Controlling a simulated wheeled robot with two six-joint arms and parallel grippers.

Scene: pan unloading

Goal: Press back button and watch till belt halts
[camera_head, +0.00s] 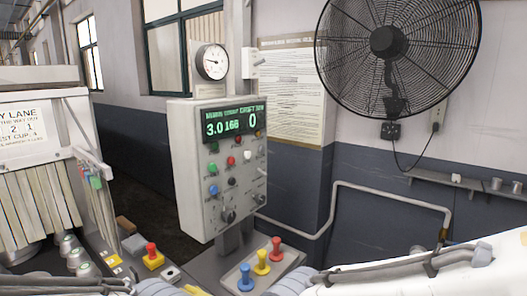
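A grey control panel (185,165) stands upright in the middle. It carries several small round buttons: a red button (231,161), a white button (248,155), a blue button (213,190) and green ones, with dark knobs below. Their labels are too small to read, so I cannot tell which is the back button. The panel's green display (233,122) appears to read 3.0, 166 and 0. I cannot make out a belt clearly. White arm links of mine cross the bottom edge from left and right. My gripper fingers do not show.
A machine with hanging strips (40,205) is at left. A fan (390,45) and pipe (390,193) are on the right wall.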

